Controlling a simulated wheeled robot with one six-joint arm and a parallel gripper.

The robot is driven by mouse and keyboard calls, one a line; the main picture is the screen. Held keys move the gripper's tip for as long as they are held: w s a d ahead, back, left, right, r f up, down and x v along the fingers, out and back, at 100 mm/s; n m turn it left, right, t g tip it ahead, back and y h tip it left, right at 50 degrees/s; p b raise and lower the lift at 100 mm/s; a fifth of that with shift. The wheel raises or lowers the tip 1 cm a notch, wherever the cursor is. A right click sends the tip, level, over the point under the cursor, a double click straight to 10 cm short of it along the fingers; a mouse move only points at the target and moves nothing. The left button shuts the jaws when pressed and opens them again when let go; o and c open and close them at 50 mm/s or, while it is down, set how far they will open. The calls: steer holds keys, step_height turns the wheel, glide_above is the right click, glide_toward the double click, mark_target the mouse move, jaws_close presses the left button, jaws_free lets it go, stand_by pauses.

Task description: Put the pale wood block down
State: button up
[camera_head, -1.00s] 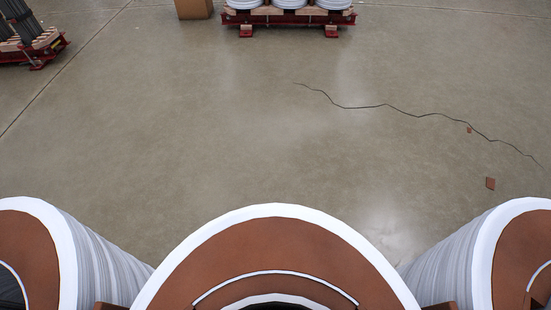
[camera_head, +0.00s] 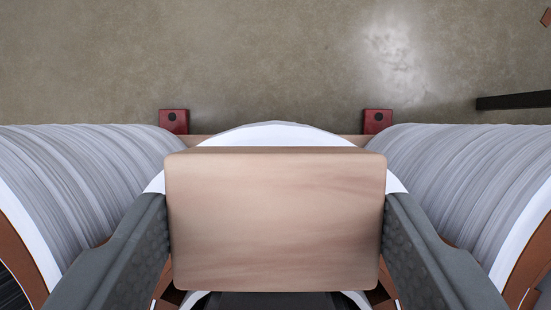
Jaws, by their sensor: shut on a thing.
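The pale wood block (camera_head: 276,215) fills the lower middle of the view, its broad face toward the camera. My gripper (camera_head: 276,230) is shut on the block, with one dark grey finger against its left side and the other against its right side. The block hides most of a brown and white roll end (camera_head: 270,133) behind it. I cannot tell whether the block touches anything below.
Large grey wound rolls stand close on the left (camera_head: 85,180) and right (camera_head: 470,185). Two red feet (camera_head: 174,121) (camera_head: 377,121) and a wood strip show behind the block. A dark bar (camera_head: 513,100) lies at the right. Bare concrete floor (camera_head: 250,55) is clear beyond.

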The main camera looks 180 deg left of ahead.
mark_target(275, 206)
steer(key=shift+f, duration=3)
steer(key=shift+f, duration=0.1)
steer(key=o, duration=1)
steer(key=v, duration=1.2)
